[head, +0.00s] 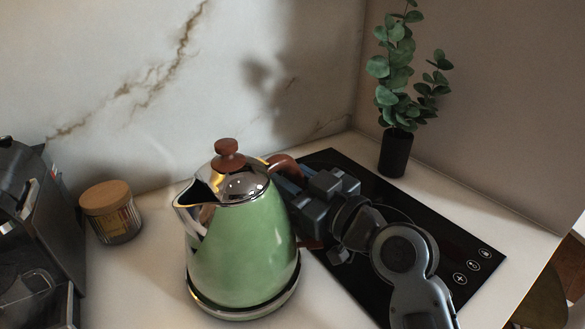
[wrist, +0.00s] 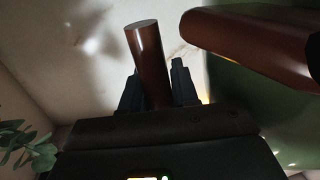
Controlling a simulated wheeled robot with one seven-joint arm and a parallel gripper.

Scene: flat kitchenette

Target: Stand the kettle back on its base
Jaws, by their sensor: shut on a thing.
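The green kettle (head: 240,250) with a chrome lid and brown knob stands upright in the head view, its spout toward the left. Its silver round base (head: 245,310) shows directly under it. A dark line runs between kettle and base, and I cannot tell whether the kettle is fully seated. My gripper (head: 290,185) is at the right side of the kettle, on its brown handle, mostly hidden behind the kettle and my wrist. In the wrist view the brown handle (wrist: 148,60) lies between the two dark fingers (wrist: 158,90), with the green body at the right.
A black induction hob (head: 345,180) lies right of the kettle, under my arm. A plant in a black pot (head: 396,152) stands at the back corner. A jar with a wooden lid (head: 112,212) and a dark coffee machine (head: 35,230) stand at the left.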

